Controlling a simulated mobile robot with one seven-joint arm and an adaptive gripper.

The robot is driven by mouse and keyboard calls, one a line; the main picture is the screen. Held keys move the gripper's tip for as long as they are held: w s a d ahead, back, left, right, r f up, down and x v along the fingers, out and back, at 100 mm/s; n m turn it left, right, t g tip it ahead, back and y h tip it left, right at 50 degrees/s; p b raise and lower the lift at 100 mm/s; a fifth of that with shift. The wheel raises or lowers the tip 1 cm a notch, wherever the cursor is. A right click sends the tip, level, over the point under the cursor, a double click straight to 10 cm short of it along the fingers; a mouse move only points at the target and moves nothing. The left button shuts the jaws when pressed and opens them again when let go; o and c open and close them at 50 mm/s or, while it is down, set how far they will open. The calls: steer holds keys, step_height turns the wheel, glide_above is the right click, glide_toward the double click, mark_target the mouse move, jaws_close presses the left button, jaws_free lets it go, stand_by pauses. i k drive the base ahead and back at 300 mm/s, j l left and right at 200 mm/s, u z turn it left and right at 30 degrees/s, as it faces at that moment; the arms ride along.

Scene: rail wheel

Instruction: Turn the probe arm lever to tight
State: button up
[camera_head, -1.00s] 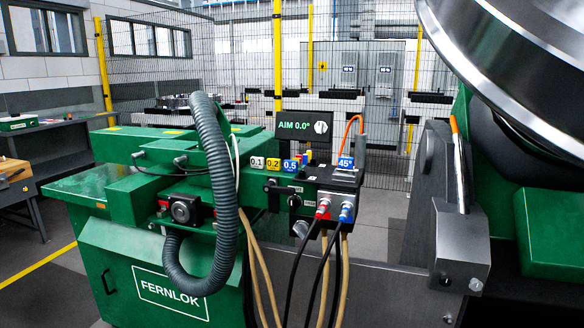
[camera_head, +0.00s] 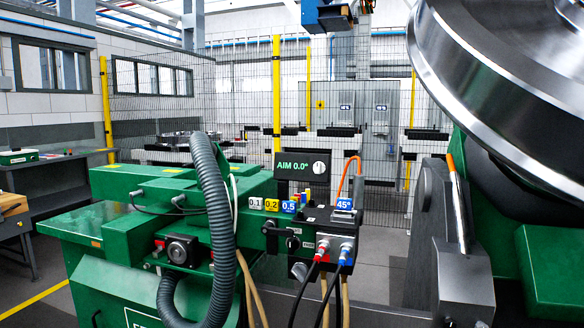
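The green machine (camera_head: 150,235) has an arm reaching right towards the steel wheel (camera_head: 515,75). On the arm's end sits a dark probe head block (camera_head: 320,218) with a blue 45° block (camera_head: 344,205) and red and blue cable plugs. A small black handle (camera_head: 270,228) and a dark round knob (camera_head: 293,243) are on the front face of the arm's end. I cannot tell which of these is the probe arm lever, or its setting. A display (camera_head: 304,166) reads AIM 0.0°. My gripper is not in view.
A thick grey hose (camera_head: 215,220) loops in front of the machine, and several cables hang below the probe head. A grey bracket (camera_head: 465,285) with an orange-tipped rod (camera_head: 459,205) stands at the right. A mesh fence (camera_head: 240,100) is behind.

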mark_target(268, 228)
steer(key=i+l+u, duration=0.2)
steer(key=l, duration=0.15)
steer(key=i+l+u, duration=0.2)
steer(key=l, duration=0.15)
steer(key=l+u, duration=0.2)
steer(key=l, duration=0.15)
steer(key=i, duration=0.05)
